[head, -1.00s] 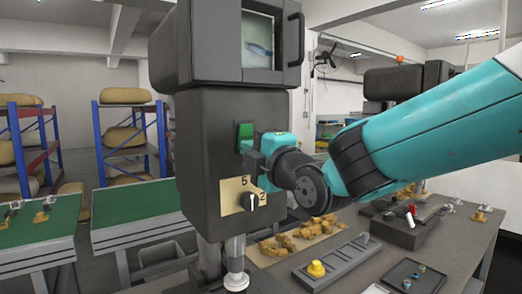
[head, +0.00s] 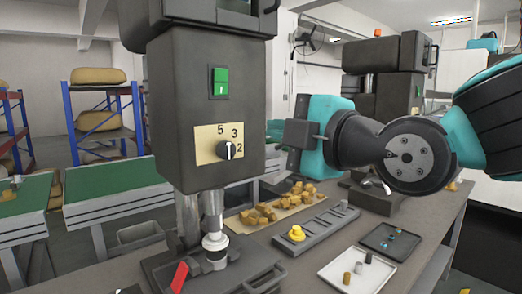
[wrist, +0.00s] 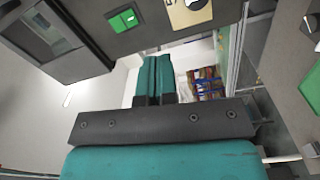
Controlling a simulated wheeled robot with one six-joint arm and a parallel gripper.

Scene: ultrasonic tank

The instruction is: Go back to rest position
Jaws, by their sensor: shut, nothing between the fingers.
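My gripper (head: 298,134) is to the right of the dark machine head (head: 170,130) in the head view, raised above the bench and clear of the machine's front face. My teal arm (head: 485,115) reaches in from the right. In the wrist view the two fingers of my gripper (wrist: 156,65) lie side by side, shut, with nothing held. The machine's green button (head: 221,81) and its dial (head: 226,150) face forward; both also show at the top of the wrist view, the green button (wrist: 124,20) and part of the dial (wrist: 195,4).
The bench bears a grey slotted holder (head: 320,235) with a yellow knob (head: 297,233), brown pieces on a mat (head: 240,224), a white tray (head: 340,287), a dark tray (head: 370,237) and a red-handled part (head: 179,277). Green-topped tables (head: 110,205) and shelving (head: 70,120) stand at left.

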